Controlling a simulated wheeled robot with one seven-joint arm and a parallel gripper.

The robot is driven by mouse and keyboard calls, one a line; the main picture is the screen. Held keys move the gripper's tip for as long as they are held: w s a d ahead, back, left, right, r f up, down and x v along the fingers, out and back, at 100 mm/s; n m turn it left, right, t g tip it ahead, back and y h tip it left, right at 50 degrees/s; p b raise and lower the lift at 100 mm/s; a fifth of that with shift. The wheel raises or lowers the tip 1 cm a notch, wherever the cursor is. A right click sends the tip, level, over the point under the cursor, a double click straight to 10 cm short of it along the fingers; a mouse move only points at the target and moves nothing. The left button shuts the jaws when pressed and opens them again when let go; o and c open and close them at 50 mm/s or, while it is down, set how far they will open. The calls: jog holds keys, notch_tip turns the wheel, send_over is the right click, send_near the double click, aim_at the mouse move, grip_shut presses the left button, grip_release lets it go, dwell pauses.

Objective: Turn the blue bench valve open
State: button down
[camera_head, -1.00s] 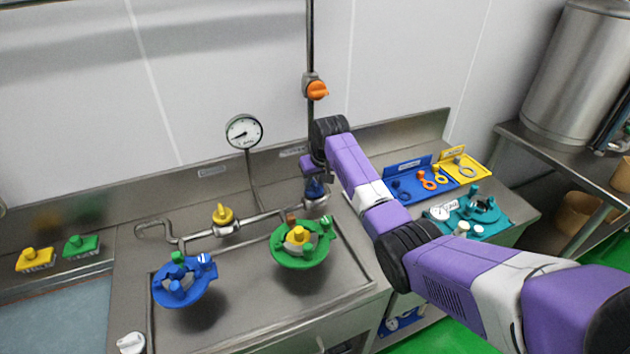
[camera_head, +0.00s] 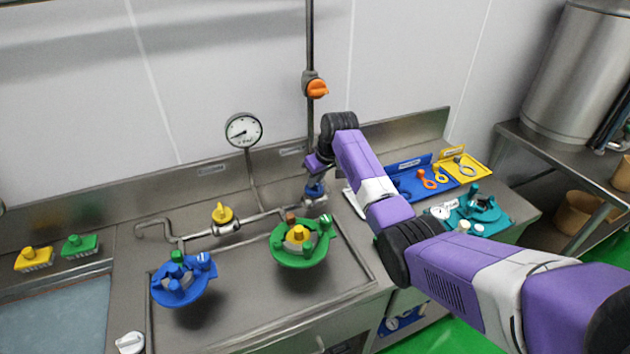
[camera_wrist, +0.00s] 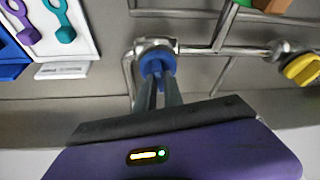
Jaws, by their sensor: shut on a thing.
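The blue bench valve (camera_head: 314,189) sits on the right end of the bench pipe, below the wall pipe. It also shows in the wrist view (camera_wrist: 156,58), where its blue handle is between my fingers. My gripper (camera_head: 315,178) reaches down onto it from above; in the wrist view my gripper (camera_wrist: 158,75) has both fingers closed around the handle. The fingers hide part of the handle, so its exact angle is hard to tell.
A yellow valve (camera_head: 223,215) sits further left on the same pipe, with a pressure gauge (camera_head: 243,130) behind. An orange valve (camera_head: 316,88) is on the wall pipe. Blue (camera_head: 184,281) and green (camera_head: 299,244) fixtures stand in front. A teal fixture (camera_head: 478,209) and tool trays lie right.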

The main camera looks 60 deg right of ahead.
jog(key=n+y+b, duration=0.1)
jog(key=n, duration=0.1)
jog(key=n+b, duration=0.1)
jog(key=n, duration=0.1)
jog(key=shift+d+f+n+y+b, duration=0.2)
jog(key=shift+n+y+b, duration=0.1)
jog(key=shift+y+b, duration=0.1)
jog(key=n+y+b, duration=0.1)
jog(key=n+b, duration=0.2)
jog(key=b, duration=0.1)
jog(key=shift+f+n, duration=0.1)
jog(key=shift+n, duration=0.3)
jog(key=n+g+y+b, duration=0.1)
jog(key=n+b, duration=0.2)
jog(key=b, duration=0.3)
jog(key=shift+d+n+y, duration=0.1)
jog(key=shift+n+y, duration=0.3)
jog(key=n+b, duration=0.1)
jog(key=b, duration=0.2)
jog(key=shift+n+g+b, duration=0.3)
jog(key=shift+b, duration=0.1)
jog(key=shift+r+n+g+y+b, duration=0.3)
jog(key=shift+n+b, duration=0.4)
jog(key=shift+b, duration=0.85)
jog(key=c, duration=1.5)
grip_release()
jog(key=shift+w, duration=0.1)
jog(key=shift+o, duration=0.2)
